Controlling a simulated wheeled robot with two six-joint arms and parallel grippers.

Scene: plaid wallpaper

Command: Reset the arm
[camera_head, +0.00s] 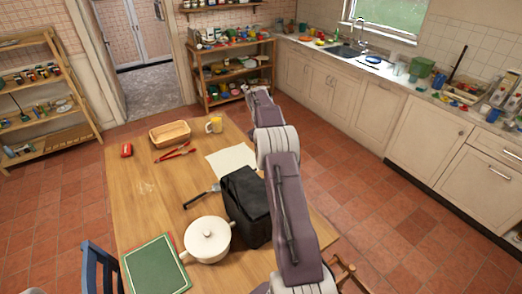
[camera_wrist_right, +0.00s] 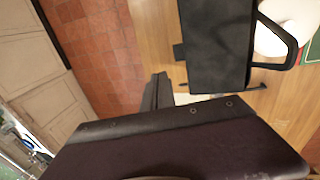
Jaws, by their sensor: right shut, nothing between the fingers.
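My right arm (camera_head: 288,200) comes in from the bottom of the head view and reaches forward over the right side of the wooden table (camera_head: 155,190). Its far end is above the table's far right edge, and its fingertips are hard to make out there. In the right wrist view my right gripper (camera_wrist_right: 157,90) is shut and empty, with table and red floor tiles behind it. A black boxy object (camera_head: 246,203) stands beside the arm; it also shows in the wrist view (camera_wrist_right: 215,45). My left gripper is out of view.
Counters (camera_head: 345,100) line the right wall. Floor (camera_head: 385,215) between table and counters is clear.

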